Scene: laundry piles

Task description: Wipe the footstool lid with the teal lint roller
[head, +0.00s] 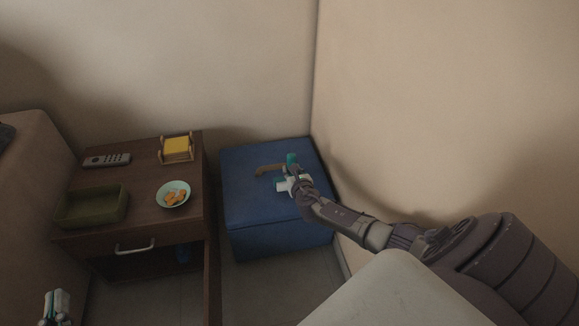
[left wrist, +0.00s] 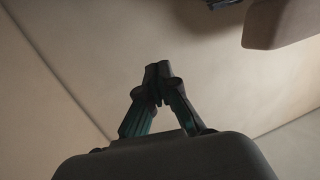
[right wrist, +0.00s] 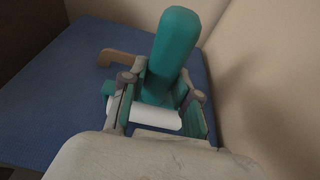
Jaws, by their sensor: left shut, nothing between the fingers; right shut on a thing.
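The blue footstool (head: 245,200) stands in the corner of the room, with its flat lid (head: 240,165) facing up. The lid also fills much of the right wrist view (right wrist: 50,110). My right gripper (head: 296,183) is over the right part of the lid, shut on the teal lint roller (head: 292,159). In the right wrist view the roller's teal handle (right wrist: 176,45) sticks up between the fingers and its white roll (right wrist: 150,116) lies low by the lid; I cannot tell whether it touches. My left gripper (left wrist: 157,80) is shut and empty, away from the footstool.
A curved tan-brown thing (head: 269,169) lies on the lid beside the roller. Left of the footstool, a dark wooden side table (head: 140,180) holds a remote (head: 107,160), a yellow block in a holder (head: 177,149), a bowl (head: 173,194) and a green tray (head: 92,222). Walls close in behind and right.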

